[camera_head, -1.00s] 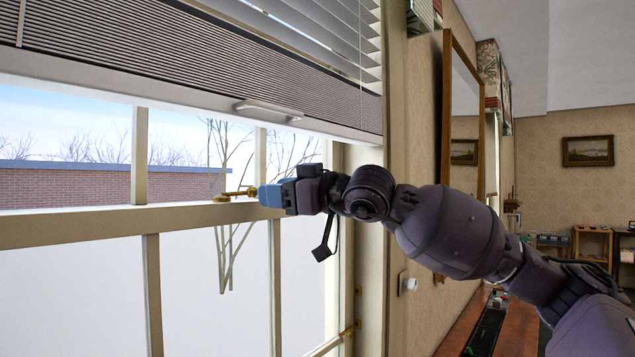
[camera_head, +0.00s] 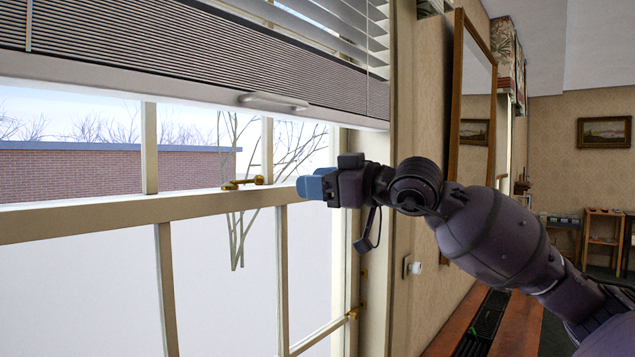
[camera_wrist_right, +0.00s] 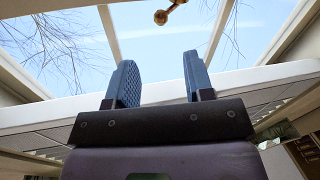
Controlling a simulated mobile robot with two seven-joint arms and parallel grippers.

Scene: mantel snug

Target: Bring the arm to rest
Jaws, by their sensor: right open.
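My right arm reaches in from the right in the head view, and its gripper (camera_head: 312,187) is held in front of the window, to the right of the brass window latch (camera_head: 243,183). In the right wrist view the two blue fingers of this gripper (camera_wrist_right: 158,82) stand apart with nothing between them. The latch also shows there (camera_wrist_right: 169,12), beyond the fingertips and clear of them. It sits on the window's cream middle rail (camera_head: 120,216). My left gripper is in neither view.
A pleated blind with a handle (camera_head: 273,101) hangs above the gripper. A wood-framed mirror (camera_head: 472,110) is on the wall behind my right arm. A wooden ledge (camera_head: 515,325) with a dark grille (camera_head: 484,325) runs below the arm. A brass fitting (camera_head: 356,312) is low on the window frame.

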